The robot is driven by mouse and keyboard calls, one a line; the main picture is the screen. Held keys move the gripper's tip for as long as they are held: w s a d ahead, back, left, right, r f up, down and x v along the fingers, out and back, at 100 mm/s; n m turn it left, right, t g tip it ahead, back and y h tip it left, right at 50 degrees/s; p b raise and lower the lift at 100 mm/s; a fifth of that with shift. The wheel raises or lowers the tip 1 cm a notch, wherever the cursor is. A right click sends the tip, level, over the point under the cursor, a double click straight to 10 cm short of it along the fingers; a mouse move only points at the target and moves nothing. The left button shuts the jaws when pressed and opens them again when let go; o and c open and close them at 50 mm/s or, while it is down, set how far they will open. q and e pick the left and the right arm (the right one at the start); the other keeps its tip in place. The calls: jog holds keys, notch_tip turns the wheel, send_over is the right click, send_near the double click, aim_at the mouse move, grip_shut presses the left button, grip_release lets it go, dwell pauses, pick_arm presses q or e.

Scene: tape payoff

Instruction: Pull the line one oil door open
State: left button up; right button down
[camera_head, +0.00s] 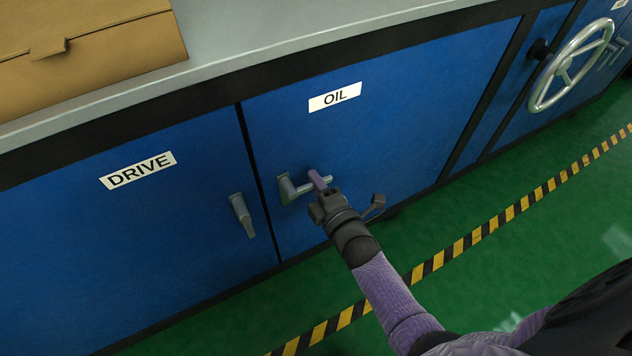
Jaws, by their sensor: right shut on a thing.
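The oil door (375,130) is a blue cabinet panel with a white "OIL" label (335,97). It looks closed, flush with the cabinet front. Its grey lever handle (288,189) sits at the door's left edge and points right, roughly level. My right gripper (319,181) is at the free end of this handle, shut on it, with a purple finger showing over the lever. The gripper body hides part of the door below. My left gripper is not in view.
The drive door (120,235) is to the left, with its own grey handle (242,214) hanging down. A handwheel (571,65) is at the upper right. A cardboard box (90,45) lies on the grey counter (260,30). Green floor (480,270) with a striped line (460,246) is clear in front.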

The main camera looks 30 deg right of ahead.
jog(key=shift+s, duration=0.1)
dwell(0.4)
jog(key=s+d+n+g+y+p, duration=0.1)
jog(key=s+d+y, duration=0.3)
jog(key=s, duration=0.7)
jog(key=s+d+n+g+y, duration=0.1)
jog(key=s+d+n+y, duration=0.2)
jog(key=s, duration=0.7)
jog(key=shift+s+d+n+y+p, duration=0.35)
jog(key=shift+d+n+y, duration=0.05)
jog(key=shift+n, duration=0.2)
jog(key=c, duration=0.6)
grip_release()
jog(key=shift+o, duration=0.2)
